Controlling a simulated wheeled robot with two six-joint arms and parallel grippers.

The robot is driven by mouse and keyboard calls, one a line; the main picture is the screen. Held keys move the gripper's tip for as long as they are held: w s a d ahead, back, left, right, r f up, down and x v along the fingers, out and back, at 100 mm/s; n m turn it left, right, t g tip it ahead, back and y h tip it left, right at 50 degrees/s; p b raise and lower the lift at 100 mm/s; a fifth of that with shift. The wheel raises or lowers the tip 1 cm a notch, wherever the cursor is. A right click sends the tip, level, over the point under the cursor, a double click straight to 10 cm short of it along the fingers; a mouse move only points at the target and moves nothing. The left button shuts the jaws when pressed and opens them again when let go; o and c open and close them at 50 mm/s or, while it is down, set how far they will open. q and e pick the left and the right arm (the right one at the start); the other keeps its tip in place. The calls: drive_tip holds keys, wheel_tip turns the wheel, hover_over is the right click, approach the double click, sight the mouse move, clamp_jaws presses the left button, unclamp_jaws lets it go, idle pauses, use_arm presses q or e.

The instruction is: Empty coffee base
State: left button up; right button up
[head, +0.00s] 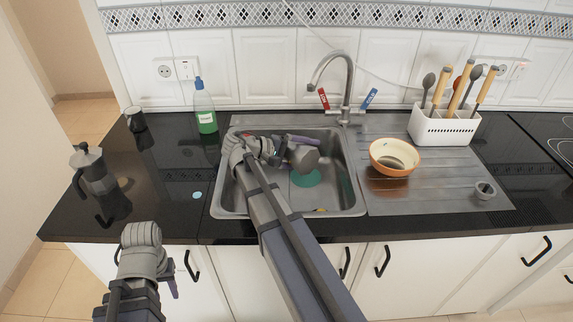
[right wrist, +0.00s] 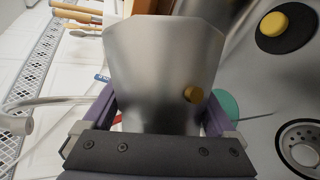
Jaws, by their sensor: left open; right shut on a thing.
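The metal coffee base (head: 304,158) is in my right gripper (head: 285,148), over the sink basin (head: 222,200). It lies tilted on its side in the head view. In the right wrist view the grey faceted base (right wrist: 160,65) sits between the purple fingers, with a small brass valve (right wrist: 193,94) on its side. Its inside is hidden, so I cannot tell what it holds. My left gripper (head: 172,287) is empty and low, in front of the counter edge; only part of its fingers shows.
A grey moka pot part (head: 93,168), dark mug (head: 135,119) and green soap bottle (head: 205,110) stand left of the sink. The faucet (head: 345,80) is behind it. An orange bowl (head: 392,165), small metal cup (head: 485,190) and utensil holder (head: 443,128) are right. A green disc (head: 305,178) lies in the basin.

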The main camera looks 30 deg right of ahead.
use_arm(q)
drive_tip(key=shift+w+a+f, duration=0.1)
drive_tip(key=shift+a+f, duration=0.15)
drive_tip(key=shift+a, duration=0.1)
use_arm(e)
drive_tip(key=shift+w+r+n+g, duration=0.15)
drive_tip(key=shift+n+g, duration=0.15)
